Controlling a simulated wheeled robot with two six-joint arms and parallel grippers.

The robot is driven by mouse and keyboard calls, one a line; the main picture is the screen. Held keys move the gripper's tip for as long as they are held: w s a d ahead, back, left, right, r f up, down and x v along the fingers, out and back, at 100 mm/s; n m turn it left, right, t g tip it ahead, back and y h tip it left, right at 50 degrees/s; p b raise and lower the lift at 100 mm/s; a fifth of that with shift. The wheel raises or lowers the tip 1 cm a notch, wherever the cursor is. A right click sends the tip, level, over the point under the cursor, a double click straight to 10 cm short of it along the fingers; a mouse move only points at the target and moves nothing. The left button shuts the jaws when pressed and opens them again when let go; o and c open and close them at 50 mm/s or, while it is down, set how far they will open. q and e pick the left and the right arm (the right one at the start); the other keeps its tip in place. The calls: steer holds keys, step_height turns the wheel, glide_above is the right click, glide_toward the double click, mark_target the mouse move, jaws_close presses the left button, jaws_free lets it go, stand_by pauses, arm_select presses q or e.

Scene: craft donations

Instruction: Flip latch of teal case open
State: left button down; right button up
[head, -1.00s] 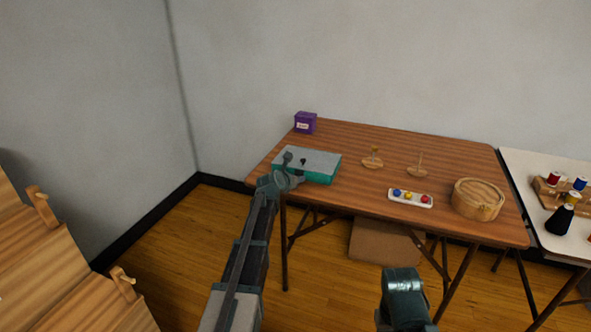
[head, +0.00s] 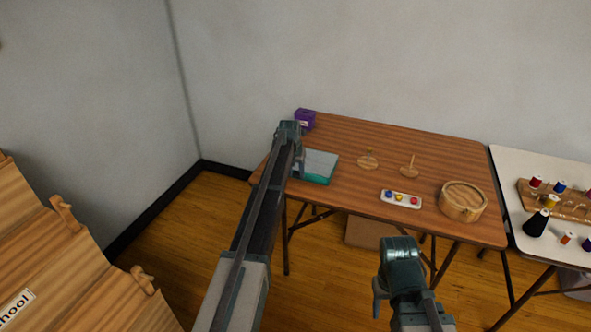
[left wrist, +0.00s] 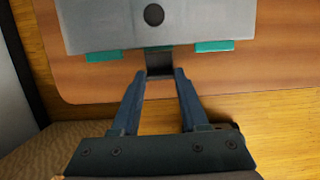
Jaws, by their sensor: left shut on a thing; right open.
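The teal case (head: 318,168) lies shut at the left end of the wooden table, partly hidden by my left arm in the head view. In the left wrist view its grey lid (left wrist: 205,18) has a dark round knob (left wrist: 153,15), and teal shows below the lid's front edge. A dark latch (left wrist: 159,57) hangs at the middle of that edge. My left gripper (left wrist: 160,74) is shut on the latch, with a fingertip on each side. My right gripper (head: 380,294) is open, low in front of the table; its fingers are hard to make out.
The brown table (head: 430,155) also holds a purple box (head: 305,118), two small wooden stands, a white tray (head: 384,200) with coloured balls and a round wooden box (head: 463,203). A white table (head: 510,170) with thread spools stands at right. The table's middle is fairly clear.

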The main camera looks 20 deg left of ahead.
arm_select(q)
steer(key=shift+w+r+g+p, duration=0.1)
steer(key=shift+r+g+p, duration=0.15)
steer(key=shift+g, duration=0.35)
steer(key=shift+f, duration=0.1)
steer(key=shift+c, duration=2)
jaws_free()
step_height(320, 180, up, 14)
steer(key=s+p, duration=0.2)
steer(key=p, duration=1.1)
steer(key=shift+f+p, duration=0.15)
steer(key=shift+p, duration=0.25)
